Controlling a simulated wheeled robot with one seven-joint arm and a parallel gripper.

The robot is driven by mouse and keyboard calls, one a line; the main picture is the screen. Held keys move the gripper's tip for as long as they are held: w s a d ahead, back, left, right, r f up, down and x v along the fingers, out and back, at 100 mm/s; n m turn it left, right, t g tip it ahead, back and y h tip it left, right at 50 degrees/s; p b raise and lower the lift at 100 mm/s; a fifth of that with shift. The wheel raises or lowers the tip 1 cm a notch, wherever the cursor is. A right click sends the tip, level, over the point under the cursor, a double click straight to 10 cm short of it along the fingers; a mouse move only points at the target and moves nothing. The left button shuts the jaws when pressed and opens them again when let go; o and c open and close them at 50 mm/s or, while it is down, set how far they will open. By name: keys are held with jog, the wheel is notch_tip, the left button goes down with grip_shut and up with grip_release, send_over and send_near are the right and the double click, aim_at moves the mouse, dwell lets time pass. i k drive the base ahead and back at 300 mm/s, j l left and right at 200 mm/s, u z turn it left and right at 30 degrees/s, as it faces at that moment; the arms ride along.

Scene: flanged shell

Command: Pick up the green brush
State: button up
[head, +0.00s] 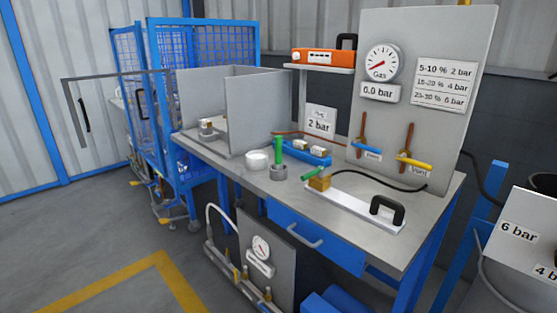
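An upright green handle (278,148) stands in a small grey cup (279,172) on the grey workbench (235,163); it looks like the green brush, and its lower end is hidden in the cup. A second, shorter green piece (312,174) lies low beside a brass-coloured block (319,184); I cannot tell whether it is a handle or a brush. My gripper is not in view.
A white round pot (257,159) is close left of the cup. A blue tray (305,152) with small parts is behind it. A white plate with a black handle (388,209) lies at right. An upright gauge panel (424,50) stands behind. Grey partitions (250,110) stand at left.

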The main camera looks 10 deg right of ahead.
aim_at(277, 165)
jog(key=i+j+z, duration=0.25)
jog(key=i+j, duration=1.65)
